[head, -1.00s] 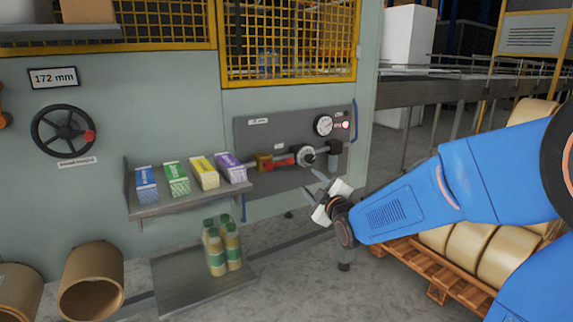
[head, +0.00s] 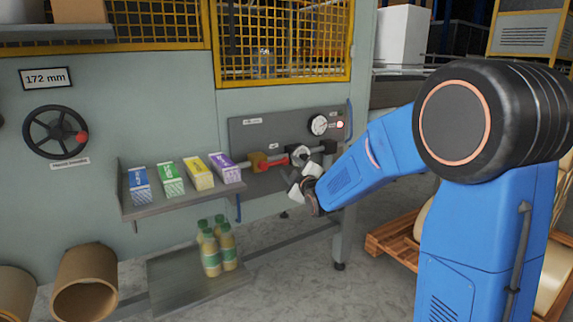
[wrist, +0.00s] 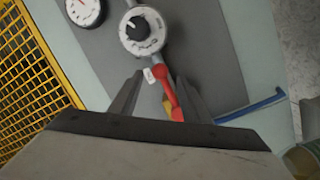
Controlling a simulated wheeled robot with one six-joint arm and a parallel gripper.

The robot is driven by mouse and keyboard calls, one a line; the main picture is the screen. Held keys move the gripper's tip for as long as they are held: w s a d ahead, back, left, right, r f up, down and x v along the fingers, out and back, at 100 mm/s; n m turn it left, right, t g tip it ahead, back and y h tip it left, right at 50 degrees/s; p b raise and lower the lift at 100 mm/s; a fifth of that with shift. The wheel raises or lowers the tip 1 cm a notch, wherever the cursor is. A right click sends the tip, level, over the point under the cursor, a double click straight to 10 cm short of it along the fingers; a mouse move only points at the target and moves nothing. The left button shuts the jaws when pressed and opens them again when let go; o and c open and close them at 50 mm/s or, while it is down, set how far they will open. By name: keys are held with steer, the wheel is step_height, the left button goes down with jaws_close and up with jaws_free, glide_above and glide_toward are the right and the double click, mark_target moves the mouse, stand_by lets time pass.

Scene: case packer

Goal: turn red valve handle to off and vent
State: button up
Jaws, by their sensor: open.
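The red valve handle (head: 272,164) is on a dark grey panel (head: 245,135), pointing left along the pipe between a brass-coloured block (head: 257,161) and a round white-ringed dial (head: 300,154). In the wrist view the red handle (wrist: 166,86), with a small white tag at its end, runs down from below the dial (wrist: 143,30). My gripper (head: 300,178) is just below and in front of the dial in the head view. In the wrist view the fingers of my gripper (wrist: 158,92) are apart, with the handle showing between them. Contact cannot be told.
A pressure gauge (head: 318,125) and a lit lamp (head: 340,125) are at the panel's upper right. A shelf (head: 150,211) with several coloured cartons juts out to the left. Bottles stand on a low plate (head: 175,290). A blue pipe (wrist: 250,106) runs near the panel edge.

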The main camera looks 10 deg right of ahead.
mark_target(286, 162)
steer(key=shift+w+a, duration=0.15)
steer(key=shift+w, duration=0.95)
steer(key=shift+w+a, duration=0.1)
steer(key=shift+w, duration=1)
jaws_close()
